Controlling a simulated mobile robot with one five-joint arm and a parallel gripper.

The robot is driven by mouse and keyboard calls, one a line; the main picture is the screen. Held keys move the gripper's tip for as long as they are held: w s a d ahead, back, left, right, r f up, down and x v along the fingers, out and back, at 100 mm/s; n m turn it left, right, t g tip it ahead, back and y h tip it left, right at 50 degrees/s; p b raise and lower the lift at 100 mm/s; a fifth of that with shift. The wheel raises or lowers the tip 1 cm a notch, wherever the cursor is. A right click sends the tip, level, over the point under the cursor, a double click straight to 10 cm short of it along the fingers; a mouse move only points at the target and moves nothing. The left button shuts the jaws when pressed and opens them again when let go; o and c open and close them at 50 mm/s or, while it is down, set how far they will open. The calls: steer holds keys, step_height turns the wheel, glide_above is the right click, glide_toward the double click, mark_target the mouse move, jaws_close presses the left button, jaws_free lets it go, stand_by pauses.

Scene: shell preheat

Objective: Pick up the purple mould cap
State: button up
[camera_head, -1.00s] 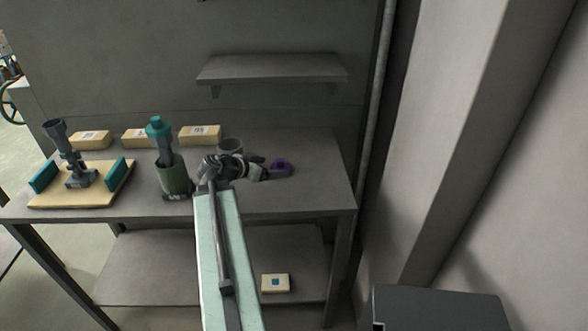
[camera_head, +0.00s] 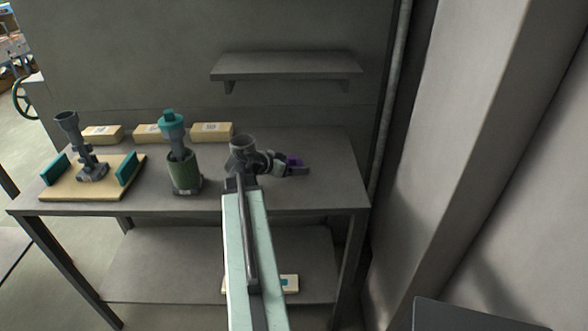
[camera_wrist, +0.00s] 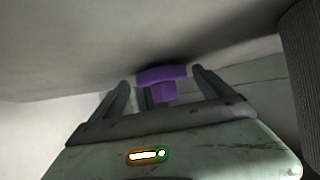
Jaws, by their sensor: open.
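In the wrist view the purple mould cap (camera_wrist: 161,80) shows a wide upper part and a narrower lower part. My gripper (camera_wrist: 163,84) is open there, with one finger on each side of the cap. The cap appears between or just beyond the fingertips. I cannot tell whether a finger touches it.
A green holder with a teal-topped tool (camera_head: 183,172) and a wooden board (camera_head: 62,187) with a dark stand are to the left. Several tan boxes (camera_head: 212,131) line the back. A wall shelf (camera_head: 287,66) hangs above.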

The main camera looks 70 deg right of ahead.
mark_target(290, 158)
steer(key=shift+w, duration=0.15)
steer(key=shift+w+a, duration=0.1)
steer(key=c, duration=1.5)
steer(key=shift+o, duration=0.2)
step_height(290, 158, up, 10)
steer(key=p, duration=1)
steer(key=shift+r, duration=0.2)
